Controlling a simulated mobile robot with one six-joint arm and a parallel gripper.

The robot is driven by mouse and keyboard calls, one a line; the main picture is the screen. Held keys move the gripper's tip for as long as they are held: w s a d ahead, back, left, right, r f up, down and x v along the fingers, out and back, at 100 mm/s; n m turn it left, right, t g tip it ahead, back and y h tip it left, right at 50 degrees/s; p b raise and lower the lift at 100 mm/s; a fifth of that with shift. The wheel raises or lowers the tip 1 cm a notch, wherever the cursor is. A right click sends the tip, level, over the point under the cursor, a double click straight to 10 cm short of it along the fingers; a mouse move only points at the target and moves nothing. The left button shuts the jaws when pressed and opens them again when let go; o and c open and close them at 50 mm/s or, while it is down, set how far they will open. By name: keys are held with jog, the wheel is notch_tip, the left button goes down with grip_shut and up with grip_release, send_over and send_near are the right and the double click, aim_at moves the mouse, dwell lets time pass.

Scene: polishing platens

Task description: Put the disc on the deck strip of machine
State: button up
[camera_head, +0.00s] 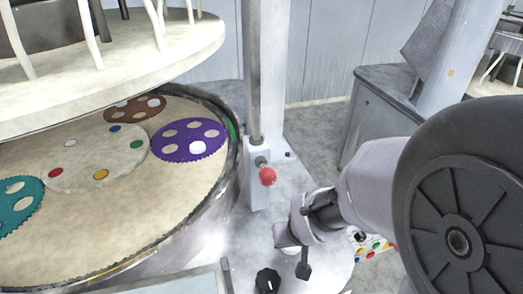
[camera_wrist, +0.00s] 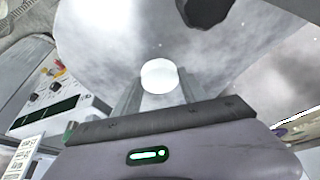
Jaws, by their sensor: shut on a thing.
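My gripper (camera_head: 291,252) is over the grey metal deck strip (camera_head: 285,185) of the machine, near the column. In the wrist view the gripper (camera_wrist: 160,88) is shut on a white round disc (camera_wrist: 160,74), held between the two grey fingers. The disc's upper face shows; its lower side is hidden. The shiny grey deck (camera_wrist: 110,45) lies beyond it in the wrist view. I cannot tell whether the disc touches the deck. In the head view the arm and fingers largely cover the disc.
A red knob (camera_head: 267,176) on a grey box and a black knob (camera_head: 267,280) stand near my gripper. To the left is the platen with a purple carrier (camera_head: 188,140), holding a white disc (camera_head: 197,147), and a teal carrier (camera_head: 18,203). A button panel (camera_head: 376,248) is at right.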

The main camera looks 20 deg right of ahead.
jog(key=w+d, duration=0.3)
jog(key=w, duration=0.1)
jog(key=w+d+f+b, duration=0.1)
jog(key=w+d, duration=0.2)
jog(key=w, duration=0.1)
jog(key=w+d, duration=0.3)
jog(key=w, duration=0.1)
jog(key=shift+w+d+f+b, duration=0.25)
jog(key=shift+d+f+b, duration=0.05)
jog(key=shift+d+b, duration=0.1)
jog(key=shift+w+d+f, duration=0.1)
jog(key=shift+f, duration=0.1)
jog(key=shift+f+b, duration=0.8)
jog(key=shift+f, duration=0.7)
jog(key=shift+f, duration=0.15)
jog(key=o, duration=1.5)
jog(key=shift+c, duration=0.2)
